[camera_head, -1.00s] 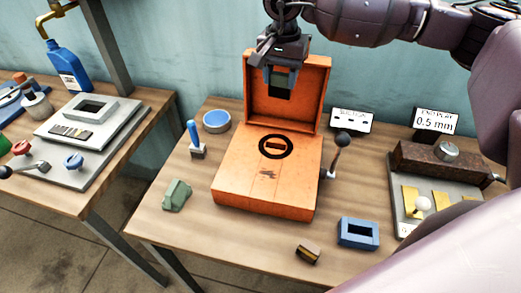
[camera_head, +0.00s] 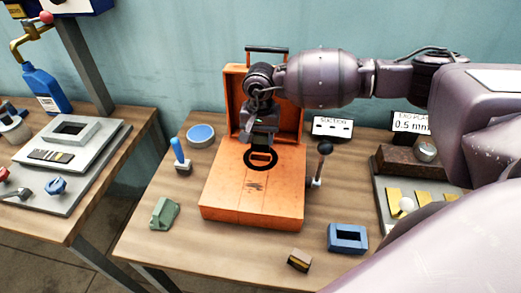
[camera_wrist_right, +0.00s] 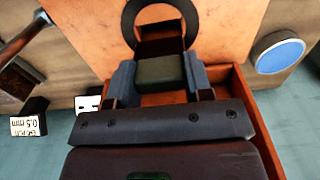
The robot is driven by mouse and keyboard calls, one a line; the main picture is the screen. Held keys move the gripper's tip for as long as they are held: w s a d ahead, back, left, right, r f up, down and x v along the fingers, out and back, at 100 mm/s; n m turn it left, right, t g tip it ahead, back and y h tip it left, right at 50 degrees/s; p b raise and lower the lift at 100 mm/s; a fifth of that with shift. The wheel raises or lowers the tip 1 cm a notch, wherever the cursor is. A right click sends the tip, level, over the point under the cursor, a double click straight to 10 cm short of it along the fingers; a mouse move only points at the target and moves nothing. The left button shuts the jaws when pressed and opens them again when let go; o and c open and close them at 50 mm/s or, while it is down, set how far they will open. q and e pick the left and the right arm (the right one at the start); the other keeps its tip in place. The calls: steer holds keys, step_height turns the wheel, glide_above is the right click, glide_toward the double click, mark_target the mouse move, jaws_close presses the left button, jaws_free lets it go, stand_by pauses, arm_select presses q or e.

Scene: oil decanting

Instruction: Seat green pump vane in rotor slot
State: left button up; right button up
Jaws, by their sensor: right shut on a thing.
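My right gripper (camera_head: 259,146) is over the orange pump box (camera_head: 255,195), just above the black ring (camera_head: 262,160) on its top face. In the right wrist view, the gripper (camera_wrist_right: 160,80) is shut on a dark green block, the pump vane (camera_wrist_right: 160,70). The vane sits between the two grey fingers, close to the dark rotor slot (camera_wrist_right: 160,47) inside the black ring (camera_wrist_right: 132,22). I cannot tell whether the vane touches the slot. In the head view the gripper hides the vane and most of the slot. My left gripper is not in view.
The box's raised orange lid (camera_head: 236,95) stands close behind the gripper. A crank lever (camera_head: 321,163) rises at the box's right side. A green block (camera_head: 164,213), a blue-handled tool (camera_head: 179,153), a blue frame (camera_head: 347,238) and a small dark block (camera_head: 299,260) lie around it.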

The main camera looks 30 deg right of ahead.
mark_target(261, 150)
steer(key=shift+f, duration=2.9)
steer(key=shift+f, duration=0.15)
steer(key=o, duration=1)
steer(key=shift+c, duration=0.2)
step_height(261, 150, up, 12)
steer(key=shift+r, duration=0.2)
steer(key=shift+s+f, duration=0.1)
